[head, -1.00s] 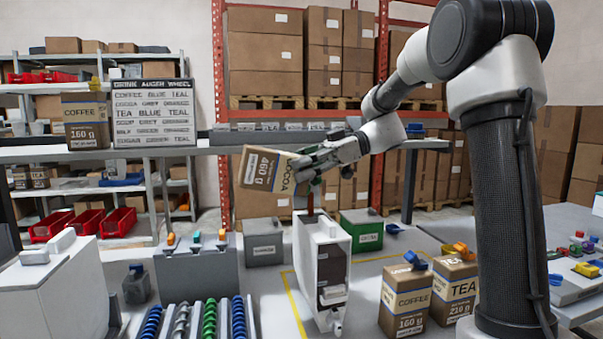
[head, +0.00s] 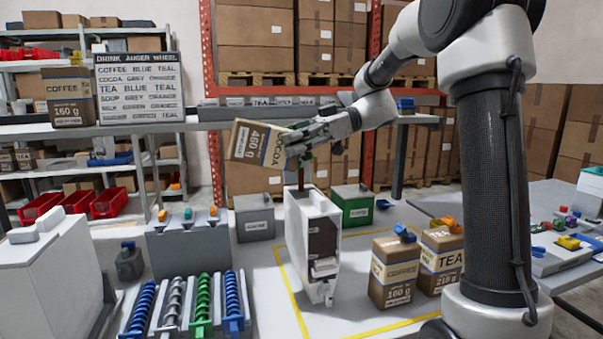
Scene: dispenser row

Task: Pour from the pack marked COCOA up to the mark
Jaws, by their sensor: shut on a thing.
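The pack marked COCOA (head: 258,146) is a brown carton with a white label reading 460 g, held up in the air and tipped well over on its side. My gripper (head: 302,142) is shut on the cocoa pack from its right side. Below it stands a narrow white dispenser (head: 308,235) with a dark window in its front and a red part rising from its top. The pack hangs above and to the left of the dispenser's top. I cannot see any powder stream or a fill mark at this size.
Coffee (head: 393,272) and tea (head: 441,262) packs stand right of the dispenser. A green box (head: 352,204) and a grey box (head: 254,217) stand behind it. Colored augers (head: 202,303) lie front left. A sign board (head: 137,88) stands on the back shelf. Yellow tape (head: 380,331) edges the dispenser's area.

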